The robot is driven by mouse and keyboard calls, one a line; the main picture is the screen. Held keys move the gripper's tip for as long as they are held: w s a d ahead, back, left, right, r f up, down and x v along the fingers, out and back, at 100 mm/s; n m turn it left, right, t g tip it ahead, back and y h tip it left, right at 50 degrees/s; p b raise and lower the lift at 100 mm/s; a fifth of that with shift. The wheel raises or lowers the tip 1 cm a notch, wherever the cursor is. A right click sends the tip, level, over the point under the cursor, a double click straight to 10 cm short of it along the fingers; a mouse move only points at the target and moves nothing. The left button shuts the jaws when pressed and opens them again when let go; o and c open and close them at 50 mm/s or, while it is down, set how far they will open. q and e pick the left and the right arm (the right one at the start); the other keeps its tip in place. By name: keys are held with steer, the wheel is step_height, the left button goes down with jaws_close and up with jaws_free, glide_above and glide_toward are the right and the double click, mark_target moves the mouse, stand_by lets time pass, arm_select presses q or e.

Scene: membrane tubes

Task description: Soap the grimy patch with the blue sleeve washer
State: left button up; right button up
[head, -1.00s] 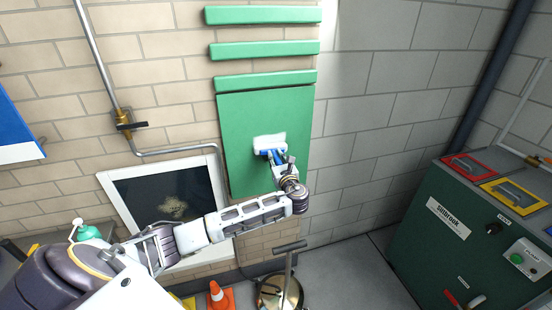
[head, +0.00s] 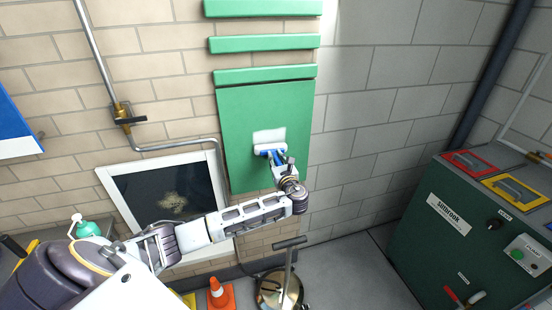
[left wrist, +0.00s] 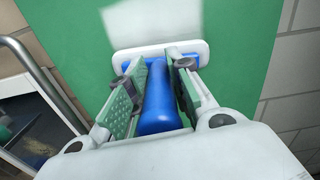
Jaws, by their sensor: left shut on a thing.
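The blue sleeve washer, with a white sleeve (head: 270,149) and a blue handle (left wrist: 160,100), is in my left gripper (head: 276,161). The gripper is shut on the handle. The sleeve lies level against the green wall panel (head: 245,110) and appears to touch it. A white patch (head: 268,136), perhaps foam, is on the panel just above the sleeve; it also shows in the left wrist view (left wrist: 150,22). A brownish, mottled grimy patch (head: 172,202) is on the dark pane of a white-framed window, left of the gripper. My right gripper is out of view.
Green slats (head: 265,44) are above the panel. A pipe with a valve (head: 125,119) runs left of it. An orange cone (head: 220,294) and a round metal machine (head: 278,290) stand below. A dark green cabinet (head: 460,240) is at right.

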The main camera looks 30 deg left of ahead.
arm_select(q)
steer(key=shift+f, duration=0.25)
stand_by(0.3)
steer(key=shift+f+b, duration=0.65)
steer(key=shift+f, duration=0.7)
steer(key=shift+f, duration=0.1)
steer(key=shift+f+b, duration=0.65)
steer(key=shift+f, duration=0.65)
steer(key=shift+r, duration=0.15)
steer(key=shift+r+p, duration=1.35)
steer(key=shift+p, duration=0.15)
steer(key=shift+r+p, duration=1.4)
steer(key=shift+r, duration=0.1)
steer(key=shift+a, duration=0.1)
